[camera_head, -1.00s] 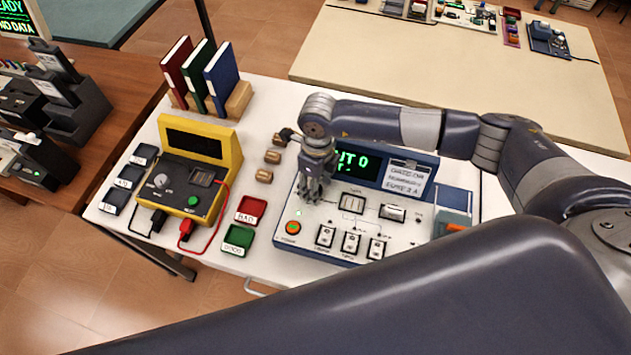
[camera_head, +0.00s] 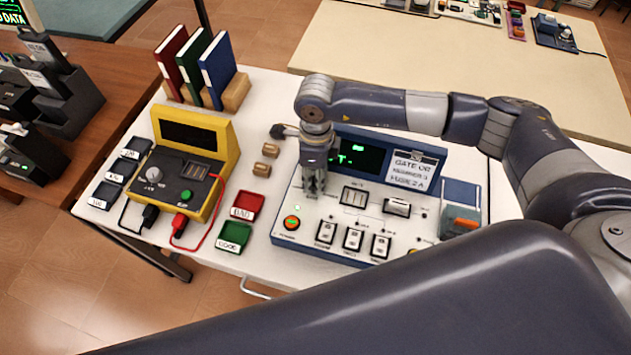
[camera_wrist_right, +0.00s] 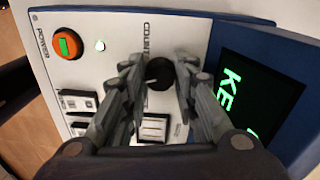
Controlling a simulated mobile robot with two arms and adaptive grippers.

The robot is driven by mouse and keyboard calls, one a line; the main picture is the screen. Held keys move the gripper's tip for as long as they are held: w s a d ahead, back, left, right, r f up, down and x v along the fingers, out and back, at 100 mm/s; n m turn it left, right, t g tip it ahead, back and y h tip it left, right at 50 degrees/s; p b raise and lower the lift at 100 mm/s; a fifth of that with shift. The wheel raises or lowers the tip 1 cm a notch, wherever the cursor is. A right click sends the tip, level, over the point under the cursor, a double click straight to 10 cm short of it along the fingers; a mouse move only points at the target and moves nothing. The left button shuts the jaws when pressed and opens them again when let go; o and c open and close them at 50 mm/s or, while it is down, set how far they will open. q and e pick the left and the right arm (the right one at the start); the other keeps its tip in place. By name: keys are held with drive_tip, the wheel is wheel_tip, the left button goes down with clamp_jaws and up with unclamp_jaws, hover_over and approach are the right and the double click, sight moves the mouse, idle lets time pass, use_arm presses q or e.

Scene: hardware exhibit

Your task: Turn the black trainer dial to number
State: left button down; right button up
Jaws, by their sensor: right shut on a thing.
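The trainer is a white-topped panel in a blue case (camera_head: 285,240) on the white table. It has a green-lit screen (camera_head: 358,157), also seen sideways in the right wrist view (camera_wrist_right: 246,95). The black dial (camera_wrist_right: 160,73) is on the panel, between my right gripper's fingers (camera_wrist_right: 156,78). In the head view my right gripper (camera_head: 315,190) points down at the panel's left part, shut on the dial, which it hides. The dial's number marks cannot be read. My left gripper is not in view.
An orange power button (camera_head: 292,222) and several white switches sit near the gripper. A yellow meter (camera_head: 228,150) with red and black leads, red (camera_head: 247,206) and green (camera_head: 235,237) trays, and wooden blocks (camera_head: 271,150) stand to the left. Books (camera_head: 217,70) stand behind.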

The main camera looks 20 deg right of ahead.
sight(314, 178)
drive_tip(key=n+b, duration=0.1)
drive_tip(key=b, duration=0.1)
drive_tip(key=n+b, duration=0.2)
drive_tip(key=shift+f, duration=0.25)
drive_tip(key=shift+r+n+b, duration=0.2)
drive_tip(key=shift+n+b, duration=1)
drive_tip(key=shift+b, duration=0.2)
drive_tip(key=shift+r, duration=0.1)
drive_tip(key=o, duration=1)
drive_tip(key=shift+a, duration=0.1)
drive_tip(key=shift+o, duration=0.2)
drive_tip(key=shift+r, duration=0.1)
wheel_tip(314, 178, up, 12)
drive_tip(key=shift+w, duration=0.35)
